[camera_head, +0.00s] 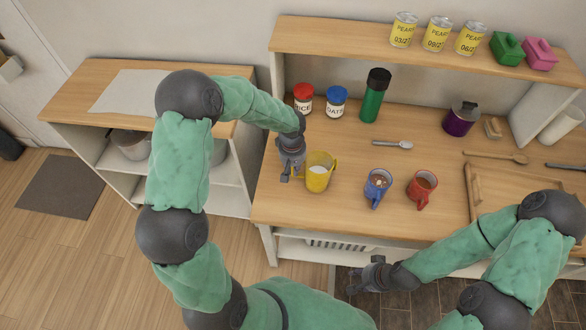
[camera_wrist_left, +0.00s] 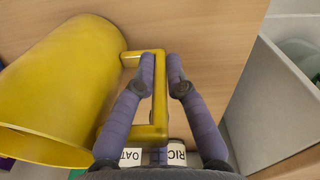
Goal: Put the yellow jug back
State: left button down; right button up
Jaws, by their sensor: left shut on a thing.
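The yellow jug (camera_head: 317,178) with pale contents stands at the left part of the wooden counter (camera_head: 340,214). My left gripper (camera_head: 296,170) is at its left side. In the left wrist view the jug (camera_wrist_left: 55,85) fills the left, and its handle lies between the two fingers of my left gripper (camera_wrist_left: 161,72), which are shut on it. Whether the jug's base touches the counter is hard to tell. My right gripper (camera_head: 356,279) is empty and looks open, low in front of the counter.
A blue mug (camera_head: 377,185) and a red mug (camera_head: 421,190) stand right of the jug. Red (camera_head: 303,98) and blue-lidded (camera_head: 336,101) jars and a green bottle (camera_head: 373,98) stand behind. Cans (camera_head: 403,30) line the upper shelf. A lower cabinet with a pale mat (camera_head: 128,91) is left.

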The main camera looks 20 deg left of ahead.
pick_arm(q)
jog(key=shift+f, duration=0.15)
jog(key=c, duration=1.3)
grip_release()
jog(key=shift+r, duration=0.5)
jog(key=r+p, duration=0.3)
jog(key=r, duration=0.8)
jog(key=shift+s+r, duration=0.15)
jog(key=shift+s, duration=0.05)
